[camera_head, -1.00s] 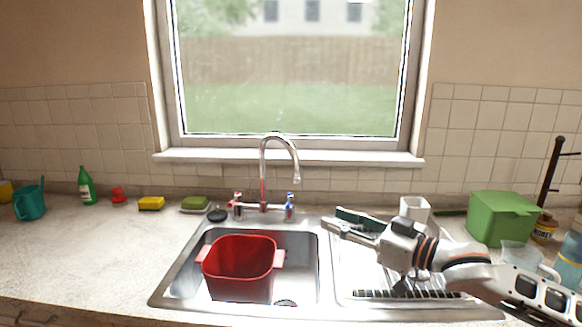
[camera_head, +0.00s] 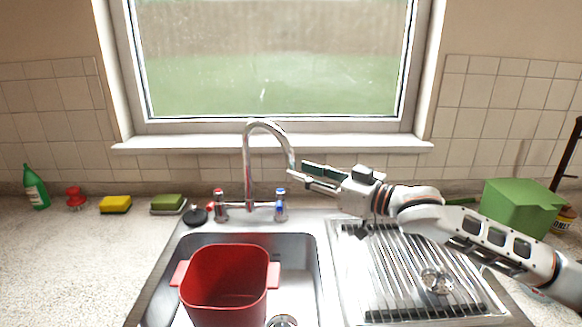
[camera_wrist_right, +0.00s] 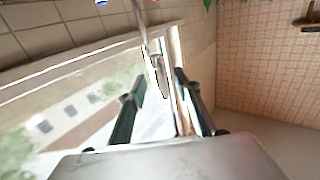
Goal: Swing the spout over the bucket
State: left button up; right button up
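The chrome spout (camera_head: 249,160) rises behind the sink and arches to the right, with its end right of the bucket in the head view. The red bucket (camera_head: 225,288) with side handles stands in the sink basin, left of the drain. My right gripper (camera_head: 303,172) is at the spout's downturned end, coming from the right. In the right wrist view, the two fingers of my right gripper (camera_wrist_right: 162,98) are apart, and the spout (camera_wrist_right: 152,48) shows in the gap between them. I cannot tell whether a finger touches it. My left gripper is out of view.
Red and blue taps (camera_head: 280,205) flank the spout's base. A ribbed drainboard (camera_head: 395,270) lies under my right arm, with a green box (camera_head: 518,207) at the right. Sponges (camera_head: 115,204) and a green bottle (camera_head: 35,188) stand on the left counter. The window is behind the spout.

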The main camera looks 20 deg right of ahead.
aim_at(292, 169)
jog(key=x, duration=0.2)
jog(key=shift+w+a, duration=0.15)
jog(key=shift+w, duration=0.15)
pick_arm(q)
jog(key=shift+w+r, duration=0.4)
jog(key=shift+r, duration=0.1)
pick_arm(e)
jog(key=shift+w+a, duration=0.4)
jog(key=shift+w, duration=0.2)
grip_shut()
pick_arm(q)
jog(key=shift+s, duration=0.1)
